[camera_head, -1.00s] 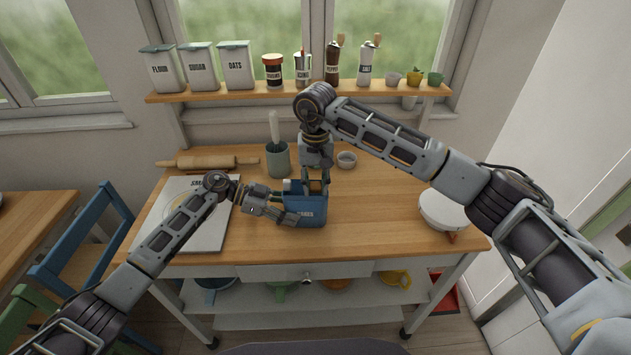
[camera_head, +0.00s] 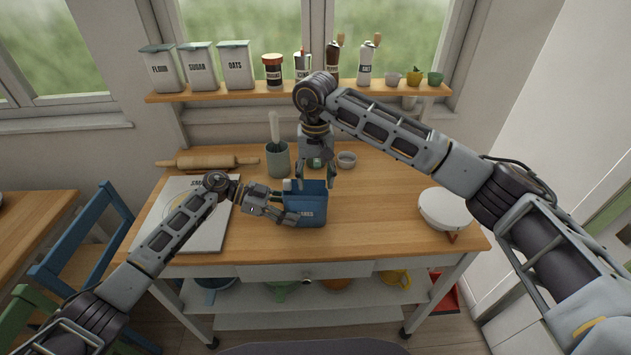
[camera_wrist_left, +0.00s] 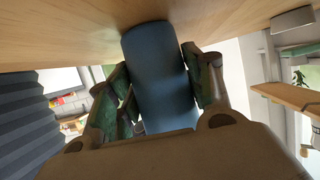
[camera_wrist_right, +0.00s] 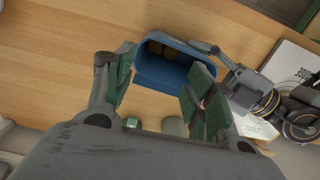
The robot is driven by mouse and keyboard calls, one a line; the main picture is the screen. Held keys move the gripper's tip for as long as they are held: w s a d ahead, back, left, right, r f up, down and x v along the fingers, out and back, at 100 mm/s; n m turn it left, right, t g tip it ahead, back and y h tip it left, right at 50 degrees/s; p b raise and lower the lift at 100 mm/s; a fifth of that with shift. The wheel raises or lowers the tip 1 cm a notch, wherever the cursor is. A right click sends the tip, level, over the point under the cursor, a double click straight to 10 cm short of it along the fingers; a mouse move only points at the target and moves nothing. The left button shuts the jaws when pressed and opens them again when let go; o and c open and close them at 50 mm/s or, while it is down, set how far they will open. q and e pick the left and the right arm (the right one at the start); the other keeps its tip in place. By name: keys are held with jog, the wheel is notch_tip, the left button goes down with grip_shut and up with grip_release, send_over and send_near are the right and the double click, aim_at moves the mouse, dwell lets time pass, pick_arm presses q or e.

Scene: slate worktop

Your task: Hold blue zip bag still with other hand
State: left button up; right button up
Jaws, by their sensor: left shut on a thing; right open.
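The blue zip bag (camera_head: 308,212) stands upright on the wooden worktop, with white lettering on its front. In the right wrist view its top is open (camera_wrist_right: 172,73) and brown pieces lie inside. My left gripper (camera_head: 289,208) is shut on the bag's left side; in the left wrist view the blue bag (camera_wrist_left: 158,75) fills the space between the green-padded fingers. My right gripper (camera_head: 316,178) is open, pointing down above the bag's mouth. In the right wrist view its fingers (camera_wrist_right: 160,72) are spread wide with nothing between them that I can see gripped.
A white bowl (camera_head: 445,208) is at the right. Worktop right of the bag is clear.

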notch_tip(320, 180, up, 10)
dwell(0.6)
dwell(1.2)
pick_arm(q)
jog(key=o, duration=1.1)
jog(key=shift+c, duration=0.2)
pick_arm(e)
jog(key=shift+f, duration=0.1)
pick_arm(q)
jog(key=shift+a, duration=0.15)
jog(key=shift+v, duration=5.85)
jog(key=shift+s, duration=0.15)
